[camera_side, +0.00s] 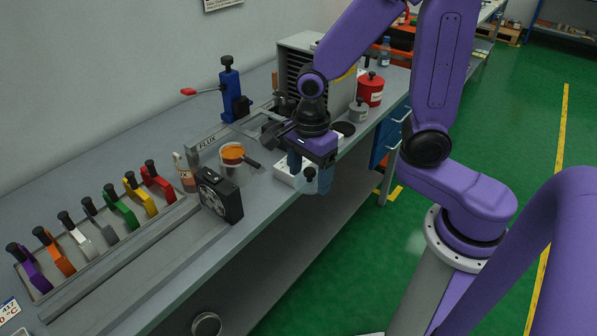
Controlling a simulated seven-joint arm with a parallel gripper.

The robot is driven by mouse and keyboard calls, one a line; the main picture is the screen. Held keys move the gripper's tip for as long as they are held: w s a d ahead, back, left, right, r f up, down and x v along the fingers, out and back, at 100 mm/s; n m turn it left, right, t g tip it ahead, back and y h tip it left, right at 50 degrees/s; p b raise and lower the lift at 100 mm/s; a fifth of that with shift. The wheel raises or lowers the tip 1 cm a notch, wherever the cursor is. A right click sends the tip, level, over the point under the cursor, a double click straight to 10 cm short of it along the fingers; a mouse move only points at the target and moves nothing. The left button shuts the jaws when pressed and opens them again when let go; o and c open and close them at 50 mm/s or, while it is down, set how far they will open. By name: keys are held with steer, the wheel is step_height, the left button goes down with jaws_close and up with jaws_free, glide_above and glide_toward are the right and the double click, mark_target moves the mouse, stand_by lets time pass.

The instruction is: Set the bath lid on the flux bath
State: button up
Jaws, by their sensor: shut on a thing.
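The flux bath (232,163) looks like a pale round pot with amber-orange content, open at the top, standing on the bench below the FLUX sign. A dark handle sticks out to its right. My gripper (310,173) is to the right of the pot, by the bench's front edge, pointing down. Its blue fingers are shut on a small black knob (310,174), which I take to be the knob of the bath lid. The lid's plate is too small or pale to make out under the fingers. The gripper is clear of the pot.
A black fan box (220,196) stands just in front of the pot, and a small bottle (186,172) stands to its left. A white block (285,172) lies near my gripper. A blue press (231,92), red pot (371,88) and grey pot (358,112) stand farther back.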

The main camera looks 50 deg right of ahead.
steer(key=w+r, duration=0.3)
steer(key=w, duration=2.2)
steer(key=shift+s+d+f, duration=0.1)
steer(key=shift+d+f, duration=0.1)
steer(key=shift+f, duration=1.2)
steer(key=shift+d+f, duration=0.2)
steer(key=shift+f, duration=1.15)
steer(key=shift+f, duration=0.4)
steer(key=o, duration=1)
steer(key=shift+r, duration=3.5)
